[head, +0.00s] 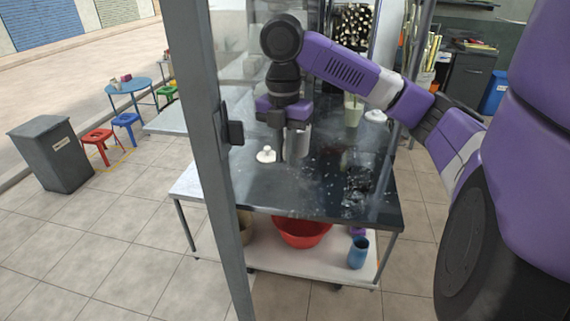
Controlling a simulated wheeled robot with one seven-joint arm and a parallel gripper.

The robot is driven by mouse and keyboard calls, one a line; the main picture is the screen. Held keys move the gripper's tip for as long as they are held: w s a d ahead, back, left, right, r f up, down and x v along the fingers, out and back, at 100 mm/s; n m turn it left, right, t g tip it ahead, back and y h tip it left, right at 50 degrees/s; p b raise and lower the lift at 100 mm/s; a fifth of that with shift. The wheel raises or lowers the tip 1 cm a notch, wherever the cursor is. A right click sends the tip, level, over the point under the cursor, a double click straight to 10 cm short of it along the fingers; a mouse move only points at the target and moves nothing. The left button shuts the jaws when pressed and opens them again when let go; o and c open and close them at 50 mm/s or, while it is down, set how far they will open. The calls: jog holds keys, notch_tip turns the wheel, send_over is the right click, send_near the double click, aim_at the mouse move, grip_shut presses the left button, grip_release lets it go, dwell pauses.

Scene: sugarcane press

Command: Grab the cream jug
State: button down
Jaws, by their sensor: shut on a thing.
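My gripper (283,152) points down over the dark tabletop (320,190), at its back left part. It is shut on a grey cylindrical vessel (299,142), which shows just right of the fingers and is partly hidden by them. I cannot tell whether this vessel is the cream jug or whether its base touches the table. A pale cream-green jug-like container (353,109) stands upright farther back to the right, apart from my gripper and partly behind my arm.
A small white lidded pot (266,155) stands just left of my gripper. Another white lidded item (375,116) is at the back right. A grey post (215,150) crosses the view on the left. The lower shelf holds a red basin (301,232) and a blue vessel (358,252).

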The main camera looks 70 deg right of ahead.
jog(key=shift+r, duration=3.9)
jog(key=shift+r, duration=0.1)
